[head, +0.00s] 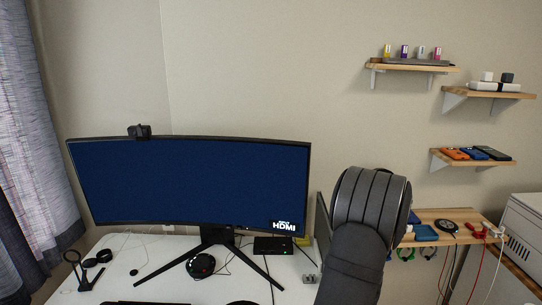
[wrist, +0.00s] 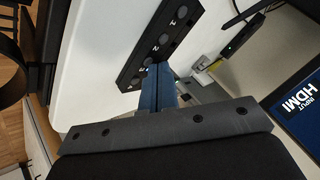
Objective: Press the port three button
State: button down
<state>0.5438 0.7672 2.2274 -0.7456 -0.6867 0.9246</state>
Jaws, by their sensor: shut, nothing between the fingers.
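In the wrist view a black bar (wrist: 151,50) with a row of round grey buttons lies on the white desk top (wrist: 100,50). Small marks stand beside the buttons, too small to read surely, so I cannot tell which is port three. My gripper (wrist: 160,72) is shut and empty, its blue fingers together. The fingertips overlap the bar's edge in the picture, beside the buttons; I cannot tell whether they touch it. In the head view my dark arm hides the gripper, and I cannot make out the button bar there.
A curved monitor (head: 180,185) reading HDMI stands left of my arm; its corner shows in the wrist view (wrist: 295,95). A black box (head: 273,245) with a green light sits at its base. A wooden shelf (head: 440,238) with gadgets and cables is at right.

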jog(key=shift+r, duration=0.6)
notch_tip(320, 180, up, 6)
dwell(0.5)
